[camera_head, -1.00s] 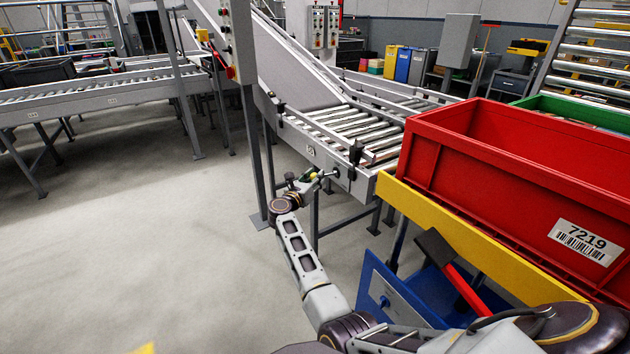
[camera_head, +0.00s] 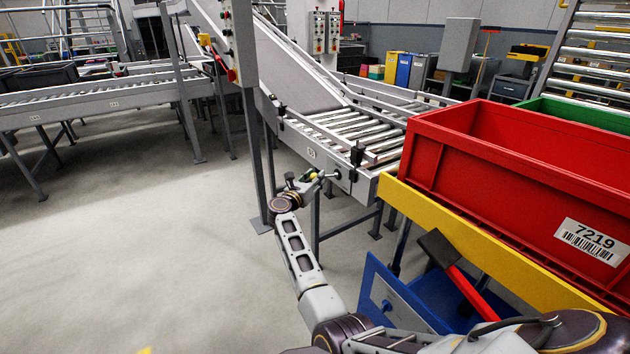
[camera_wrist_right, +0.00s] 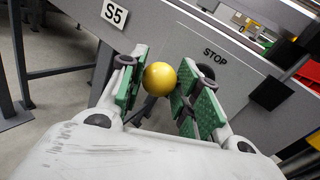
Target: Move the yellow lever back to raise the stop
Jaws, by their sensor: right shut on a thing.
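The yellow lever shows as a round yellow knob (camera_wrist_right: 160,79) in the right wrist view, in front of a grey conveyor side panel (camera_wrist_right: 235,75) marked STOP. My right gripper (camera_wrist_right: 162,88) has its green-padded fingers on both sides of the knob and is shut on it. In the head view my right gripper (camera_head: 309,180) is small and far out, at the end of the roller conveyor (camera_head: 352,128). The lever's shaft is mostly hidden behind the knob. My left gripper is not in view.
A red crate (camera_head: 490,165) labelled 7219 stands on a yellow-edged cart (camera_head: 470,240) at right, near my arm. A green crate (camera_head: 575,112) is behind it. A grey post with a control box (camera_head: 240,45) stands left of the gripper. Open floor (camera_head: 130,240) lies at left.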

